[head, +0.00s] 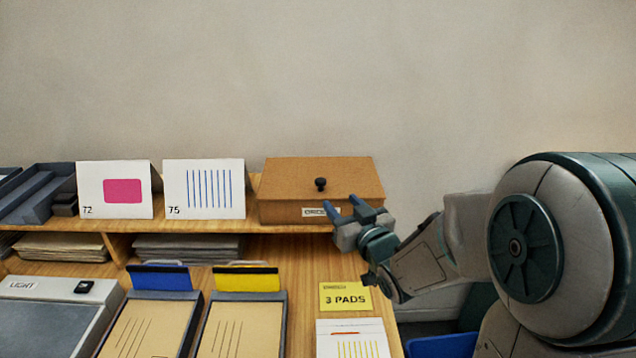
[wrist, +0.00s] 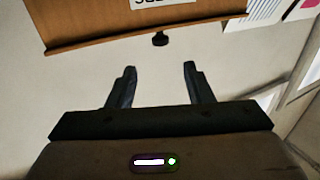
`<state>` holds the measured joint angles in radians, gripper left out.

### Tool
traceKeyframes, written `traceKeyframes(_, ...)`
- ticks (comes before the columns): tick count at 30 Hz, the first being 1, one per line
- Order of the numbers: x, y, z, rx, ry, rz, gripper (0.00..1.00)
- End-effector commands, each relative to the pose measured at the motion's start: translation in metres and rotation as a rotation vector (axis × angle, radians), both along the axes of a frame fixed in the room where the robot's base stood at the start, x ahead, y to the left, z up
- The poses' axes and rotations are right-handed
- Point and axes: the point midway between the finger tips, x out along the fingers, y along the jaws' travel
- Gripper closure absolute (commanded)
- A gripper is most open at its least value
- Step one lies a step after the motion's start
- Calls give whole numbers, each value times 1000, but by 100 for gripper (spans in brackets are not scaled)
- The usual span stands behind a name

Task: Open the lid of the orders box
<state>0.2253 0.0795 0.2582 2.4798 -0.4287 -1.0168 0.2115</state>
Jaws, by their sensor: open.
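The orders box (head: 285,183) is a brown box with a white label on its front, on the raised shelf at the right. Its lid is closed, with a dark round knob (head: 320,184) on it. In the wrist view the box (wrist: 100,22) shows at the top, upside down, with the knob (wrist: 160,40) just beyond the fingertips. My gripper (head: 345,208) is in front of the box's right part and hides part of the label. In the wrist view my gripper (wrist: 160,70) is open, with nothing between its fingers.
Two white cards, one with a pink patch (head: 122,191) and one with blue lines (head: 204,189), stand left of the box. Clipboards (head: 240,325) and a yellow "3 PADS" sign (head: 345,298) are on the table below. A blue bin (head: 440,346) is at lower right. The wall behind is bare.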

Motion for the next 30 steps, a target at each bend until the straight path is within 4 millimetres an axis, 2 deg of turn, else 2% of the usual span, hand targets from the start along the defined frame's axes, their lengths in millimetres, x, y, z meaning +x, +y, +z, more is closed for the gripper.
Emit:
traceKeyframes(5,15,8,1,5,-4,6,53)
traceKeyframes(21,104,45,1,4,-3,4,53)
traceKeyframes(24,115,49,2,5,-4,3,53)
traceKeyframes(30,125,53,1,3,-3,3,53)
